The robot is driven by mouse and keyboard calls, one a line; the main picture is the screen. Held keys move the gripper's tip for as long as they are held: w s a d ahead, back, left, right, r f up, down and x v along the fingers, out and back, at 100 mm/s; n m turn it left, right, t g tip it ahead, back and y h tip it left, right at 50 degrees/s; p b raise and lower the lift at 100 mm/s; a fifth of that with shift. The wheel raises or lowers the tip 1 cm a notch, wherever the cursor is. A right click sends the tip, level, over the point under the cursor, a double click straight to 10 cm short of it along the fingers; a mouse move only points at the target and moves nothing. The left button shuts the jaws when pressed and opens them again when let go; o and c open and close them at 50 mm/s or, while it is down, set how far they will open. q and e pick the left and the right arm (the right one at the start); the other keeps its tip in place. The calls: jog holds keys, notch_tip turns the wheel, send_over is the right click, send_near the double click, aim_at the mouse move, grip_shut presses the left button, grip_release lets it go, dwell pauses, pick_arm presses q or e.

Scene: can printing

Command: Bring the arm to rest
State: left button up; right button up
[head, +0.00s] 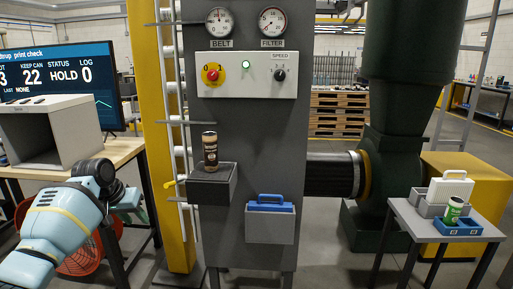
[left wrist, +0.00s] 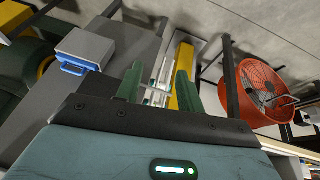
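My left arm (head: 55,225) comes in from the left in the head view, its gripper (head: 128,198) low beside the desk and left of the grey column. In the left wrist view the two green fingers of this gripper (left wrist: 160,70) stand apart with nothing between them. The gripper touches no object that I can see. My right arm and gripper are not in view.
A dark can (head: 210,150) stands on a small shelf (head: 212,186) on the column. A blue-handled item (head: 270,203) sits in a holder below. A green can (head: 452,210) is on the right table. An orange fan (left wrist: 268,92) and desk (head: 125,150) are near the left gripper.

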pick_arm(q)
jog(key=s+d+f+m+p, duration=0.1)
jog(key=s+d+f, duration=0.25)
jog(key=f, duration=0.65)
jog(key=s+d+f, duration=0.3)
jog(key=s+f, duration=0.2)
jog(key=f, duration=0.6)
jog(key=s+d+f+m+t+p, duration=0.1)
jog(key=s+d+f, duration=0.2)
jog(key=s+f, duration=0.4)
jog(key=s+d+f+t, duration=0.15)
jog(key=s+f, duration=0.35)
jog(key=s, duration=0.5)
jog(key=s+d+r+t, duration=0.1)
jog(key=s, duration=1.3)
jog(key=s+d+r+p, duration=0.1)
jog(key=s+d+r, duration=0.1)
jog(key=s, duration=1.1)
jog(key=shift+s+t, duration=0.35)
jog(key=shift+s, duration=0.05)
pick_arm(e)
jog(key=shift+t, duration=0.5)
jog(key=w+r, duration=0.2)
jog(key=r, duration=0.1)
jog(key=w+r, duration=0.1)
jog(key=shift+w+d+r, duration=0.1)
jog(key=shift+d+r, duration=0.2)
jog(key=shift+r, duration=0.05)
